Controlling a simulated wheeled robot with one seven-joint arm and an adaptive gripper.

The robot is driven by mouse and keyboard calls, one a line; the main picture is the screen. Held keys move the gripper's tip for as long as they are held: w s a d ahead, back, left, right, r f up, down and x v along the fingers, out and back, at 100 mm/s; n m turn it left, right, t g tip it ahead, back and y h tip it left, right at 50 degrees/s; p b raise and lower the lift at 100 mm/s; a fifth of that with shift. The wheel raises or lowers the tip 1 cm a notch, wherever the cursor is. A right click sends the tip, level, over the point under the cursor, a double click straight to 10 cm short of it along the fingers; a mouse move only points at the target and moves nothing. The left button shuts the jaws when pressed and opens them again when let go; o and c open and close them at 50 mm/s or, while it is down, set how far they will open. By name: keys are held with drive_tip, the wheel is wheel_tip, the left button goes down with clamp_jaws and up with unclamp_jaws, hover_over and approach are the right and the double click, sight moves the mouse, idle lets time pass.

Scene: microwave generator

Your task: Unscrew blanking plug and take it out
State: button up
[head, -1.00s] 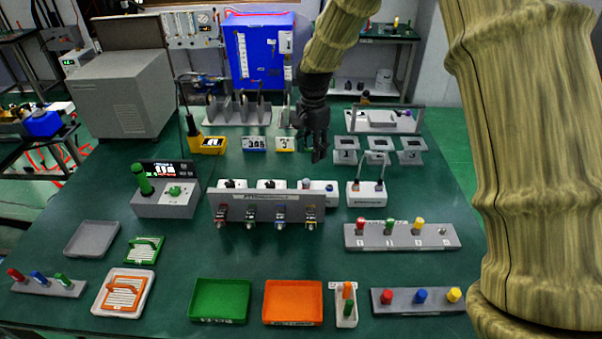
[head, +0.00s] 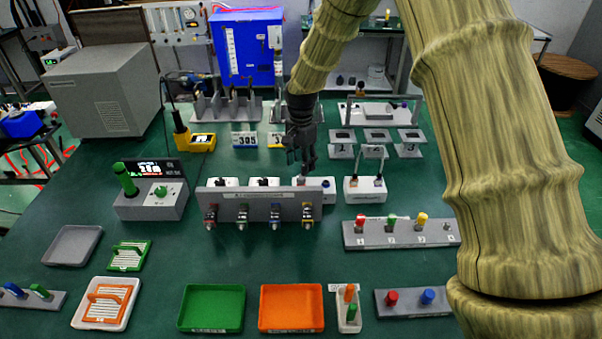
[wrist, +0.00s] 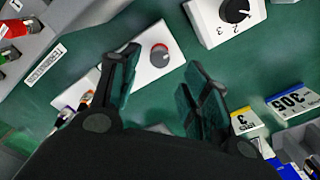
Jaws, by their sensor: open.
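My gripper (head: 301,163) is open and empty, pointing down just above the white boxes behind the grey panel (head: 262,208). In the wrist view, my gripper's (wrist: 165,66) two dark fingers stand apart. Between and beyond their tips is a white box (wrist: 178,62) with a round grey cap (wrist: 159,54) ringed partly in red. The cap looks apart from both fingers. I cannot tell for certain that this cap is the blanking plug. A neighbouring white box (wrist: 215,30) carries a black numbered knob (wrist: 235,10).
Coloured connectors hang on the panel's front. A white two-socket block (head: 365,193) stands close right, with grey numbered stands (head: 378,138) behind it. Number cards (head: 244,140) stand behind left. A plug rack (head: 400,237) and trays (head: 211,307) are nearer. Open green table lies between.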

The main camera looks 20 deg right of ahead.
sight(301, 177)
drive_tip(key=shift+f+p, duration=0.5)
drive_tip(key=shift+f, duration=2.3)
clamp_jaws()
